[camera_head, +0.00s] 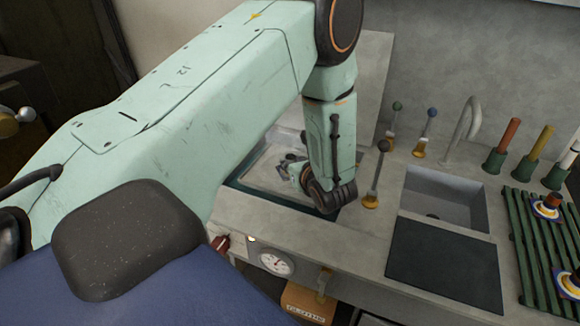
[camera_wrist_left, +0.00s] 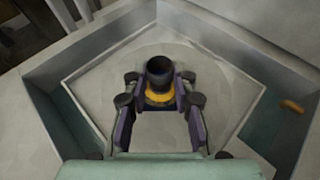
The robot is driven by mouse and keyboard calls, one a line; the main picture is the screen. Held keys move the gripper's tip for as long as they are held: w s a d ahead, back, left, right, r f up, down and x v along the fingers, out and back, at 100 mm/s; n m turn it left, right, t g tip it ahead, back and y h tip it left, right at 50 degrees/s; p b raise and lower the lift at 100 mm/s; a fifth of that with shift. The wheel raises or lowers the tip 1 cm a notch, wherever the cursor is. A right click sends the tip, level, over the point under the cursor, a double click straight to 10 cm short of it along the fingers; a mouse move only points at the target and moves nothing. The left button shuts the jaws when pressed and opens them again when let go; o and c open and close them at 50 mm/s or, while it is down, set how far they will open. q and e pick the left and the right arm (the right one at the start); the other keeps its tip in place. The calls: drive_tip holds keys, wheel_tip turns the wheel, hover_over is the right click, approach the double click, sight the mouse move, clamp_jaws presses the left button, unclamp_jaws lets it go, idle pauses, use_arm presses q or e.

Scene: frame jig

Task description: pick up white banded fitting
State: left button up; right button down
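My left gripper (camera_head: 297,172) reaches down into the basin at the centre of the head view. In the left wrist view its two fingers (camera_wrist_left: 160,78) stand apart on either side of a dark, upright, round fitting (camera_wrist_left: 160,68) with a yellow-orange band near its base. Narrow gaps seem to show between fingers and fitting, so the gripper looks open. The fitting stands over a pale surface in the basin. Whether it is the white banded fitting is unclear; little white shows on it. My right gripper is in neither view.
Basin walls (camera_wrist_left: 224,42) surround the gripper closely. A small orange-brown piece (camera_wrist_left: 291,106) lies on the right side. A lever (camera_head: 377,172) stands right of the arm. Further right are a second sink (camera_head: 445,193), a dark panel (camera_head: 445,265) and a green slatted rack (camera_head: 530,262) with banded fittings.

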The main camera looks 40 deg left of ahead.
use_arm(q)
drive_tip(key=shift+d+r, duration=0.25)
drive_tip(key=shift+d, duration=0.1)
clamp_jaws()
drive_tip(key=shift+a+f, duration=0.15)
drive_tip(key=shift+a, duration=0.1)
